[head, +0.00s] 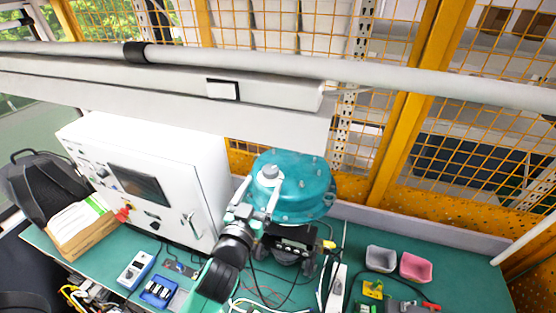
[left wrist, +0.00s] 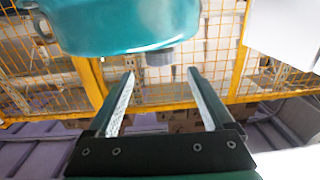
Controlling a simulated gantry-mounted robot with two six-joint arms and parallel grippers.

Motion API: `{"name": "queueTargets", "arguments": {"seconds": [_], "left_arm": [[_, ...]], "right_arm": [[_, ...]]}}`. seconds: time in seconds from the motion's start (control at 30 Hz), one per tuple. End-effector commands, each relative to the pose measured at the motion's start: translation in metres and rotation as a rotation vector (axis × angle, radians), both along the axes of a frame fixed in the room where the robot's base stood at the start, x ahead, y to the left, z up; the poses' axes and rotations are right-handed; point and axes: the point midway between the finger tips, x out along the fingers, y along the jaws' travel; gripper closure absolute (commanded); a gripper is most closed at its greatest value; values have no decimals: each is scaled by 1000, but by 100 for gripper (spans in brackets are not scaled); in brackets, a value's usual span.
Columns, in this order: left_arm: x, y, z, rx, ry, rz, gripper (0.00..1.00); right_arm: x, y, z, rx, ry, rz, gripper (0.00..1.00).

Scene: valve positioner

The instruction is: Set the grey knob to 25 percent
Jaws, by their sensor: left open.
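A large teal dome-shaped actuator (head: 310,190) stands on the bench, with a black positioner box (head: 296,238) below it. A small grey knob-like part (head: 269,173) shows at the dome's near left side. A grey cylindrical part (left wrist: 160,57) also shows against the teal body (left wrist: 120,25) in the left wrist view. My left gripper (head: 259,187) is open and empty, its fingers pointing toward the grey part. In the left wrist view the fingertips (left wrist: 160,71) are spread apart on either side of it, not gripping it. No percent scale can be read. My right gripper is not in view.
A white control cabinet (head: 205,160) with a screen stands left of the dome. Meters (head: 135,268) and cables lie in front. Grey (head: 380,259) and pink (head: 415,267) bins sit at the right. A yellow mesh fence and a white overhead beam are behind.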

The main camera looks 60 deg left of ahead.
Motion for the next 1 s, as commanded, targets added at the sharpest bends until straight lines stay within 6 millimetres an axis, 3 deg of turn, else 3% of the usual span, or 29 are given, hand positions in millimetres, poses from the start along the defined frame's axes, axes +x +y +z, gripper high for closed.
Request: {"name": "queueTargets", "arguments": {"seconds": [0.4, 0.6, 0.83, 1.0], "left_arm": [[59, 64, 3, 1, 0, 1, 15], [71, 76, 1, 0, 0, -1, 15], [72, 77, 0, 1, 1, -1, 15], [72, 77, 0, 1, 1, -1, 43]], "right_arm": [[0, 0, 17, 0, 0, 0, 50], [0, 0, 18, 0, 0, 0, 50], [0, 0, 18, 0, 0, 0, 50], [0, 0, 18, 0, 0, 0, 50]]}}
